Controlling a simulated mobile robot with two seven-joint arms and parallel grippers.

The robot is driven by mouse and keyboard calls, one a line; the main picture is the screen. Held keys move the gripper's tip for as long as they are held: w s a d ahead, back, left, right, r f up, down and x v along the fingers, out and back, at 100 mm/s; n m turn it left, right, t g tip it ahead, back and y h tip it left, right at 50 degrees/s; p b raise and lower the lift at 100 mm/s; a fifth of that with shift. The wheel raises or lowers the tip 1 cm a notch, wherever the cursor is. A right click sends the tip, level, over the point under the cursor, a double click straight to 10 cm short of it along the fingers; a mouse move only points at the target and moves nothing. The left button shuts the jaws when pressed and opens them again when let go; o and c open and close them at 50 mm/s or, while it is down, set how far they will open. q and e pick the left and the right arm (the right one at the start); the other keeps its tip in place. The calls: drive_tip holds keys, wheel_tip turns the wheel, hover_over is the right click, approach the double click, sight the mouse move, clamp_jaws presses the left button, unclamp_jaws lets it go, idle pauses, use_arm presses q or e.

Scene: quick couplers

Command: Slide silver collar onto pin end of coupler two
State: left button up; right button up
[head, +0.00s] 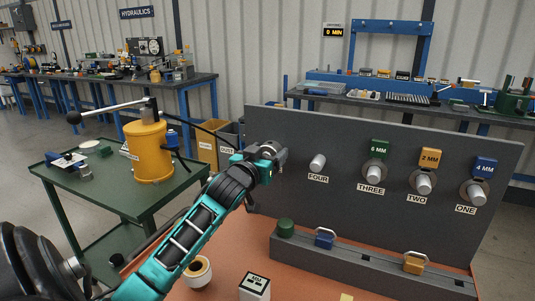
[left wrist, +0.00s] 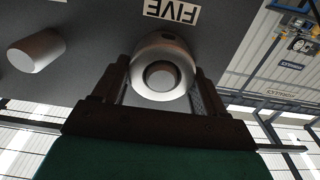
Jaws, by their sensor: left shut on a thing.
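My left gripper (head: 270,162) is at the left end of the grey panel (head: 340,142), far from coupler two. In the left wrist view its fingers (left wrist: 160,88) are shut on a silver collar (left wrist: 150,47) beside the FIVE label (left wrist: 171,10). A round pin end (left wrist: 160,76) shows inside the collar; I cannot tell how deep it sits. My right gripper is not in view.
Pin four (head: 317,162) is bare; it also shows in the left wrist view (left wrist: 36,51). Pins three (head: 375,175) and one (head: 477,194) flank coupler two. A grey rail (head: 365,262) with coloured blocks runs below. A green cart (head: 105,195) stands left.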

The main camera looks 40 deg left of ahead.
use_arm(q)
drive_tip(key=shift+c, duration=0.6)
drive_tip(key=shift+s+d, duration=0.1)
drive_tip(key=shift+s, duration=0.15)
drive_tip(key=shift+p+v, duration=1.2)
drive_tip(key=shift+v, duration=1.5)
drive_tip(key=shift+r, duration=0.1)
drive_tip(key=shift+s, duration=0.1)
drive_tip(key=p+v, duration=0.2)
drive_tip(key=v, duration=0.1)
drive_tip(key=shift+s+d, duration=0.1)
drive_tip(key=shift+s, duration=0.3)
